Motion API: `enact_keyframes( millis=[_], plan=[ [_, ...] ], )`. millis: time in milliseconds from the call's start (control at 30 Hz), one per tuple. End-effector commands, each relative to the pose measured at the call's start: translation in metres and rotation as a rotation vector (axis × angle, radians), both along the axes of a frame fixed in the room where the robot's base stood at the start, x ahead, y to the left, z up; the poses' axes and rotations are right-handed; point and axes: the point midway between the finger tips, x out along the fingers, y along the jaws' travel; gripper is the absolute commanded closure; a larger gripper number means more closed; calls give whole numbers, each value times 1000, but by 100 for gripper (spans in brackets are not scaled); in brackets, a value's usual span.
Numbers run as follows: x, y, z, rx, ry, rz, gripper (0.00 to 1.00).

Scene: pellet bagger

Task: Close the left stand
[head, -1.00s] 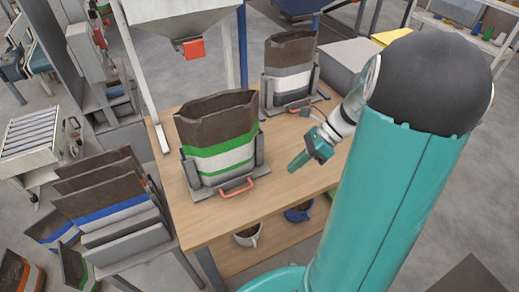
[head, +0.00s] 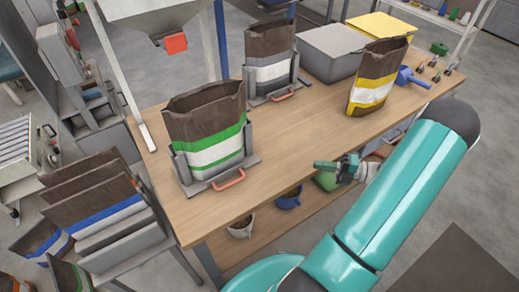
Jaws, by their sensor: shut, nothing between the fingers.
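The left stand (head: 253,159) is a grey metal bag stand on the wooden table, with a red-orange handle (head: 228,180) at its front. It holds an upright brown bag (head: 208,135) with green and white bands, whose mouth gapes open. A second grey stand (head: 256,97) behind and to the right holds a brown bag with grey and white bands (head: 271,60), and it has a red handle too. My gripper (head: 320,164) is shut and empty near the table's front edge, well to the right of the left stand's handle and apart from it.
A yellow-banded bag (head: 372,85) stands on the right part of the table (head: 290,130), beside a blue scoop (head: 412,78) and a grey box (head: 330,52). A hopper with a red outlet (head: 176,43) hangs at the back left. Cups sit on the lower shelf.

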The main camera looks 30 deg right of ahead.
Motion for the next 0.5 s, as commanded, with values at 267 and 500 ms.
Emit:
enact_keyframes(
  millis=[267, 500],
  plan=[
    [39, 41, 0, 1, 1, 4, 100],
    [73, 76, 0, -1, 1, 5, 100]
  ],
)
